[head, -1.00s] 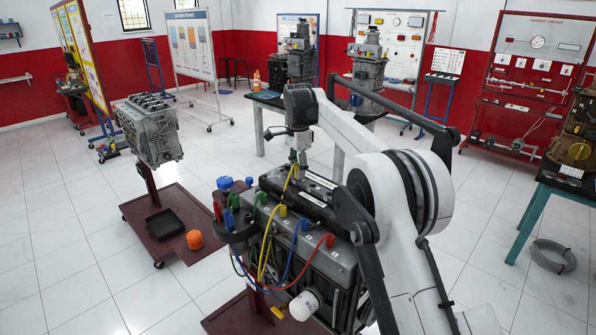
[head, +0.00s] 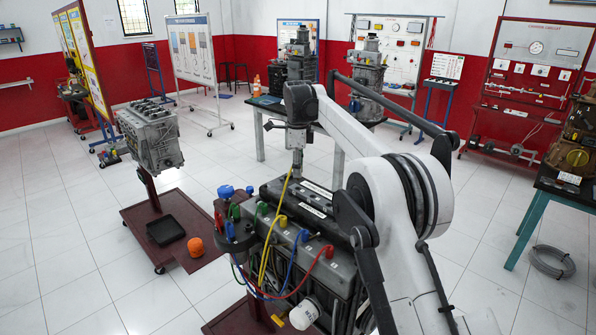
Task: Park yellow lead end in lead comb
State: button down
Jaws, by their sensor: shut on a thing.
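My gripper (head: 297,172) is above the dark top of the engine trainer (head: 345,266), shut on the upper end of the yellow lead (head: 272,232). The end itself is hidden between the fingers. The lead runs down from it, past the engine's left side, in a slack loop. A yellow boot (head: 283,220) sits on the engine top in a row with green (head: 262,207), blue (head: 304,236) and red (head: 328,251) boots. I cannot clearly make out the lead comb.
A blue cap (head: 226,191) stands beside the holder. A white filter (head: 304,313) juts from the engine's front. Another engine on a red stand (head: 150,140) is at left, with a black tray (head: 165,231) and an orange object (head: 196,247). The air above the engine is free.

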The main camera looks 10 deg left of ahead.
jog(key=shift+r+m+p, duration=0.45)
jog(key=shift+r+m, duration=0.25)
jog(key=shift+m, duration=0.4)
jog(key=shift+r+m+p, duration=0.4)
jog(key=shift+r+m, duration=0.3)
jog(key=shift+m, duration=0.4)
jog(key=shift+f, duration=0.35)
jog(key=shift+f+b, duration=1.6)
jog(key=shift+f, duration=0.85)
jog(key=shift+f+b, duration=0.6)
jog(key=shift+f, duration=0.3)
jog(key=c, duration=1.5)
grip_release()
jog(key=shift+r, duration=0.15)
